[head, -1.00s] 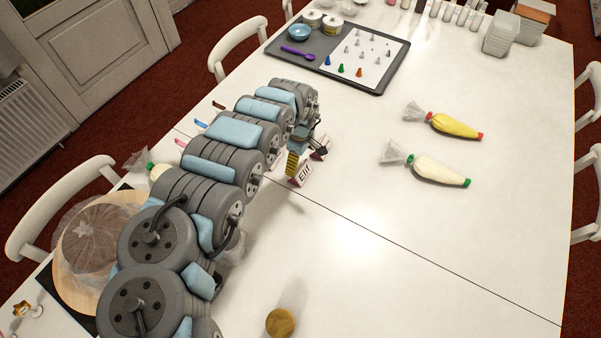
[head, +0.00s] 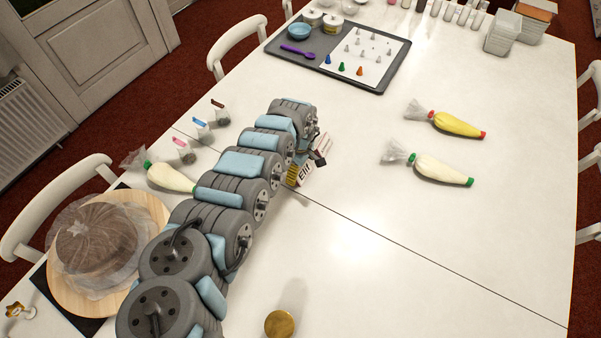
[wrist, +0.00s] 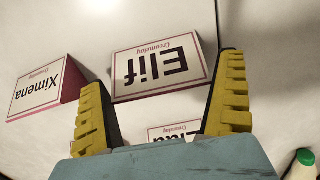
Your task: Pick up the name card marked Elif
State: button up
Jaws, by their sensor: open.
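The white Elif name card (wrist: 163,66), with a red border, stands tent-like in the wrist view, beyond and between the tips of my gripper's (wrist: 163,78) two yellow fingers. The fingers are open and apart, one toward each side of the card; I cannot tell whether either touches it. In the head view the Elif card (head: 305,174) shows just right of the yellow fingers of my gripper (head: 293,174), partly covered by it. A Ximena card (wrist: 40,90) stands to the left in the wrist view. A third card (wrist: 174,130) is mostly hidden behind my gripper.
Two piping bags, yellow (head: 457,124) and cream (head: 440,170), lie to the right. A cream bag (head: 170,177) and a wrapped cake (head: 97,240) are left of my arm. A dark tray (head: 375,80) with nozzles lies at the back.

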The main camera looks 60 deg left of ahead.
jog(key=shift+f, duration=0.25)
jog(key=c, duration=0.4)
jog(key=shift+c, duration=0.2)
jog(key=shift+r, duration=0.1)
